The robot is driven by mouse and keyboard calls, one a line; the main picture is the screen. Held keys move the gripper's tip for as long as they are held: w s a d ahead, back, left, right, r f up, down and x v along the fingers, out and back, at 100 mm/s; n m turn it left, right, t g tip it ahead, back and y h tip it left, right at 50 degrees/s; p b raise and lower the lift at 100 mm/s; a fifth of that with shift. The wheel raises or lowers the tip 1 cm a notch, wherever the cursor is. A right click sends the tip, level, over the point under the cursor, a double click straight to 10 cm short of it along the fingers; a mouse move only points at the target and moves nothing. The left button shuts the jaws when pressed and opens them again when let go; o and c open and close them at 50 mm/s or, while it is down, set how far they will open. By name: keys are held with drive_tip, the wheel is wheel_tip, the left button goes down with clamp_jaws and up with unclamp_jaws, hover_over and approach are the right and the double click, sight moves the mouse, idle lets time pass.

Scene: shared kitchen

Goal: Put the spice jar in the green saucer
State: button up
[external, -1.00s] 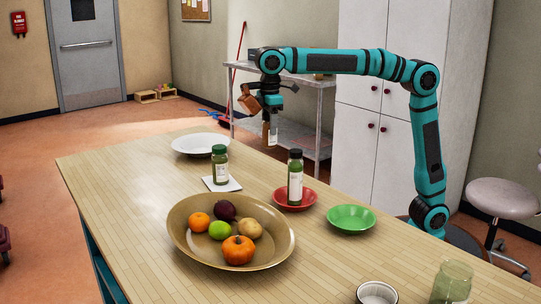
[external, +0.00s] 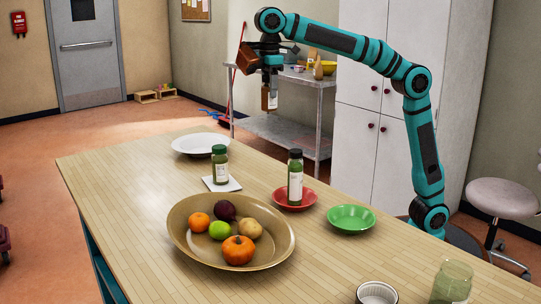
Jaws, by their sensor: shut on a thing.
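My gripper (external: 270,83) is shut on a small jar with a pale label and brownish contents, which I take to be the spice jar (external: 269,99). It hangs upright in the air beyond the table's far edge as seen here, in front of the metal shelf. The gripper hides its top. The green saucer (external: 351,219) lies empty on the table to the right, well below and apart from the jar.
A dark-capped bottle (external: 295,178) stands in a red saucer (external: 278,203) just left of the green one. A green-lidded jar (external: 220,167) stands on a white square. A fruit bowl (external: 182,235), white plate (external: 200,144), ramekin (external: 376,293) and glass jar (external: 451,283) also stand there.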

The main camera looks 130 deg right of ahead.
drive_tip(key=w+a, duration=0.2)
drive_tip(key=a, duration=0.8)
drive_tip(key=w+a, duration=0.3)
drive_tip(key=a, duration=0.7)
drive_tip(key=n, duration=0.1)
hover_over(351, 224)
wheel_tip(351, 224, down, 16)
drive_tip(key=shift+w+f, duration=0.1)
drive_tip(key=shift+f, duration=2.55)
drive_tip(key=shift+f, duration=0.1)
drive_tip(key=o, duration=1.1)
wheel_tip(351, 224, up, 12)
